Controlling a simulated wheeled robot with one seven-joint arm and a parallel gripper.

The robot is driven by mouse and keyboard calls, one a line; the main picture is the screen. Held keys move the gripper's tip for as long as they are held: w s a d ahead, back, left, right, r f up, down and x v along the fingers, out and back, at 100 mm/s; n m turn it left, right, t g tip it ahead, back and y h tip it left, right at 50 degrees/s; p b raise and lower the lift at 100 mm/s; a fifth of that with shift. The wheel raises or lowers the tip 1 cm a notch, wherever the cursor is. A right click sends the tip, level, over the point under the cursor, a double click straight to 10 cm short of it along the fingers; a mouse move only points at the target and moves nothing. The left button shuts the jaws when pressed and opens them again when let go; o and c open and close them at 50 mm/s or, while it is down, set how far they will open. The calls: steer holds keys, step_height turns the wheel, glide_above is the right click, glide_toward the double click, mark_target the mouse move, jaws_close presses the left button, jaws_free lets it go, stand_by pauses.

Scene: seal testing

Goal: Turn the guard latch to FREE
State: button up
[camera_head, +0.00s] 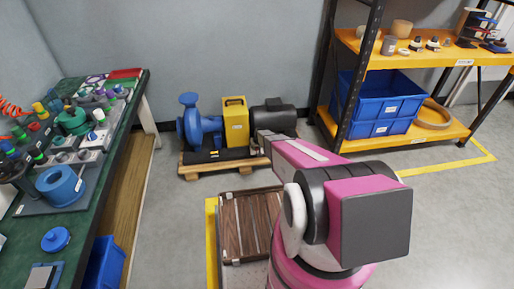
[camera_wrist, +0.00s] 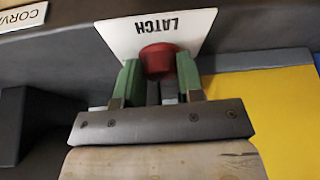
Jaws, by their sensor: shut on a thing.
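The latch is a small red knob (camera_wrist: 158,58) in front of a white plate (camera_wrist: 187,32) lettered LATCH, which reads upside down in the wrist view. My gripper (camera_wrist: 160,82) has its green fingers on either side of the knob and is shut on it. The latch's pointing direction and any FREE mark cannot be made out. The yellow guard (camera_wrist: 265,115) is at the right in the wrist view; it also stands on the pump unit in the head view (camera_head: 235,125). In the head view my arm reaches toward the guard, and the latch cannot be made out.
A blue pump (camera_head: 198,128) and dark motor (camera_head: 272,117) flank the guard on a wooden pallet (camera_head: 195,170). A cluttered green bench (camera_head: 95,205) is at left, an orange shelf (camera_head: 425,140) with blue bins at right.

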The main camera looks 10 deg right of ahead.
steer(key=shift+a+m+h, duration=0.15)
steer(key=shift+m+h, duration=0.45)
steer(key=shift+m, duration=1)
steer(key=o, duration=0.7)
steer(key=shift+c, duration=0.2)
steer(key=v, duration=1)
steer(key=shift+s+r, duration=0.25)
steer(key=shift+r, duration=0.05)
